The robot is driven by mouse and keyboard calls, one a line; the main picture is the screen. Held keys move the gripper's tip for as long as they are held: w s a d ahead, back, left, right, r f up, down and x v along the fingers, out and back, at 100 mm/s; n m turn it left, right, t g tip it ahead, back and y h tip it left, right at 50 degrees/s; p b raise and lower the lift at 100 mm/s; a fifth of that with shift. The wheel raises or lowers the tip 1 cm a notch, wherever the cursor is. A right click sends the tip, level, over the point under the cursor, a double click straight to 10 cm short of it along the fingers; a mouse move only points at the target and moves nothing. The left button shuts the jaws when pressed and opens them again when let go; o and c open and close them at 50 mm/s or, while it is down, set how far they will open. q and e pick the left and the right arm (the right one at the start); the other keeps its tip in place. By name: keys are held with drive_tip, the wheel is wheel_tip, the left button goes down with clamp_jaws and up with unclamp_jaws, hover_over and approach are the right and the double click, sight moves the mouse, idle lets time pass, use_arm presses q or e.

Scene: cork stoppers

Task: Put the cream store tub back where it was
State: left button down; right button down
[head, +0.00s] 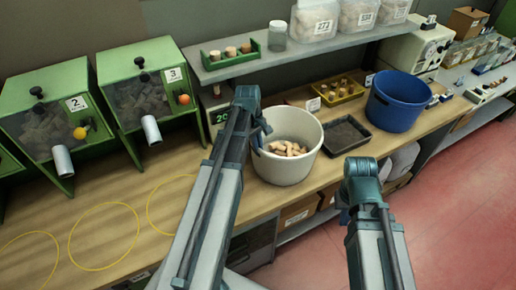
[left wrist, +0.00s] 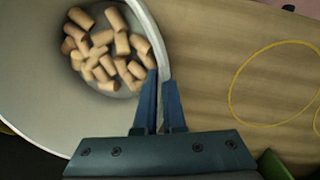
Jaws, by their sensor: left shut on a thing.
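The cream store tub (head: 311,135) stands on the wooden bench, or very close above it; I cannot tell which. Several corks (head: 287,148) lie in its bottom. My left gripper (head: 262,138) is shut on the tub's left rim. In the left wrist view the blue fingers (left wrist: 159,100) pinch the tub wall (left wrist: 40,125), with the corks (left wrist: 105,50) inside. My right gripper (head: 360,165) is to the right of the tub, in front of the bench edge; its fingers are hidden, so its opening does not show.
Yellow circles (head: 138,229) mark the bare bench at left, below green dispensers (head: 142,85). A black tray (head: 345,134), a yellow tray of corks (head: 340,90) and a blue tub (head: 395,103) stand right of the cream tub. A shelf (head: 270,57) hangs behind.

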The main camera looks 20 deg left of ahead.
use_arm(q)
drive_tip(key=shift+f, duration=0.2)
drive_tip(key=c, duration=1)
unclamp_jaws()
drive_tip(key=shift+r, duration=0.15)
wheel_tip(320, 180, up, 12)
drive_tip(key=a+p, duration=0.1)
drive_tip(key=p, duration=1.1)
drive_tip(key=shift+s+a, duration=0.15)
drive_tip(key=shift+a, duration=0.25)
drive_tip(key=shift+d, duration=0.1)
